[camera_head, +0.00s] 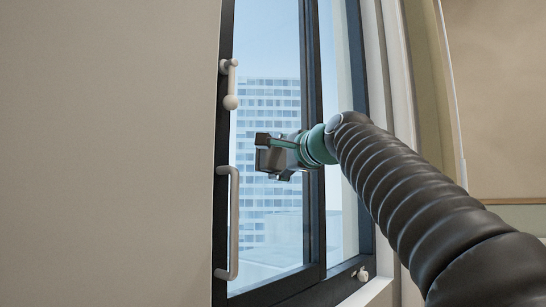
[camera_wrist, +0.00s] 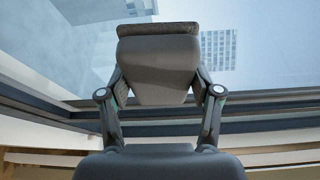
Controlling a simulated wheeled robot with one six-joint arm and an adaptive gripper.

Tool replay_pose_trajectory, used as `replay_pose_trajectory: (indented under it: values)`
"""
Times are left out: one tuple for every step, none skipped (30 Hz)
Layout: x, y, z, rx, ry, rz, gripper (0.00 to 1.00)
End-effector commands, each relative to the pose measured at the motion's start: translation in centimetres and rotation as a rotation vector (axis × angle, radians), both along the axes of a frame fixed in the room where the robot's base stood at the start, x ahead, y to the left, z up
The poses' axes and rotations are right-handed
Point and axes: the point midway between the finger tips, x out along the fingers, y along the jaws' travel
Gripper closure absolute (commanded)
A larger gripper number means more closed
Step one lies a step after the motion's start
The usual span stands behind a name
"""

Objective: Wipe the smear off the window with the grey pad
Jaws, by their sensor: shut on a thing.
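My gripper (camera_head: 274,156) is in front of the window glass (camera_head: 266,207) in the head view, shut on a dark grey pad (camera_wrist: 158,66). In the wrist view the pad sits between the two fingers, its darker far face (camera_wrist: 158,29) turned to the glass. I cannot tell whether the pad touches the glass. I can make out no clear smear on the pane in either view; the gripper and pad cover part of it.
The window has a dark frame (camera_head: 315,130). A pale bar handle (camera_head: 233,222) and a smaller knobbed handle (camera_head: 230,84) stand out on its left side. A small catch (camera_head: 361,274) sits low on the right. A beige wall (camera_head: 105,160) fills the left.

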Motion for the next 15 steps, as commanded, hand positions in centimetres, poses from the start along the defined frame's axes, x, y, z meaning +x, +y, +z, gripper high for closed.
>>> replay_pose_trajectory:
  values:
    - [0.1,-0.1,0.1,0.000,-0.001,0.000,0.64]
    - [0.1,-0.1,0.0,0.000,-0.001,0.000,0.64]
    - [0.1,-0.1,0.0,0.000,-0.001,0.000,0.64]
    - [0.2,-0.2,0.1,0.000,-0.001,0.000,0.64]
    - [0.2,-0.2,0.1,0.001,0.000,0.000,0.64]
    - [0.4,-0.3,0.1,0.001,0.000,0.000,0.64]
    - [0.5,-0.4,0.1,0.002,0.001,0.000,0.64]
    - [0.7,-0.5,0.1,0.002,0.001,-0.001,0.64]
    - [0.9,-0.7,0.1,0.001,0.001,-0.002,0.64]
    - [1.1,-0.8,0.1,0.001,0.001,-0.002,0.64]
    - [1.3,-0.9,0.1,0.001,0.001,-0.001,0.64]
    - [1.5,-1.1,0.1,0.002,0.001,-0.001,0.64]
    - [1.7,-1.2,0.1,0.001,0.002,-0.001,0.64]
    - [2.0,-1.3,0.1,0.000,0.001,-0.001,0.64]
    - [2.2,-1.5,0.1,0.000,0.001,-0.001,0.64]
